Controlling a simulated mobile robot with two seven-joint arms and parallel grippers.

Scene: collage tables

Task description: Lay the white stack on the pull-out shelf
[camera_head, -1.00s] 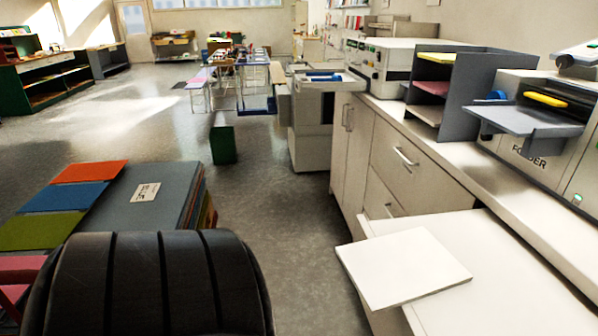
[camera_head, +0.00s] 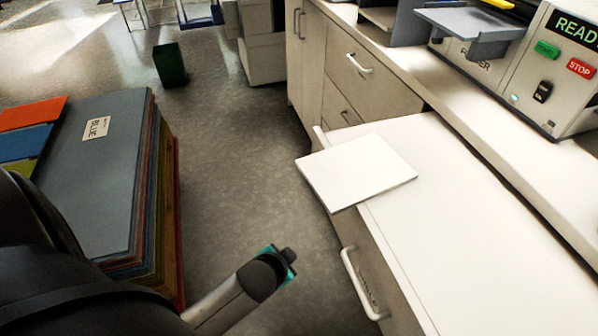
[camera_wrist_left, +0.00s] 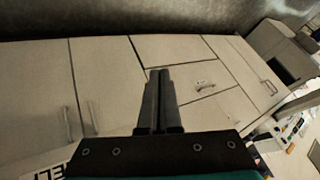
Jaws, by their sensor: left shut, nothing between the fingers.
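The white stack (camera_head: 357,170) is a thin, flat, squarish pile. It lies on the left end of a low white surface (camera_head: 490,235), which looks like the pull-out shelf, and its left part sticks out past the edge. My left gripper (camera_head: 290,255) is below and left of the stack in the head view, over the floor gap and apart from the stack. In the left wrist view its fingers (camera_wrist_left: 158,100) are together and empty, in front of pale cabinet fronts. The stack does not show there. My right gripper is not in view.
Piled coloured boards (camera_head: 90,170) with a "BLUE" label stand at left. A white handle (camera_head: 360,285) juts from the front below the white surface. A machine with a READY display (camera_head: 575,30) stands on the higher counter at right. Most of the white surface is clear.

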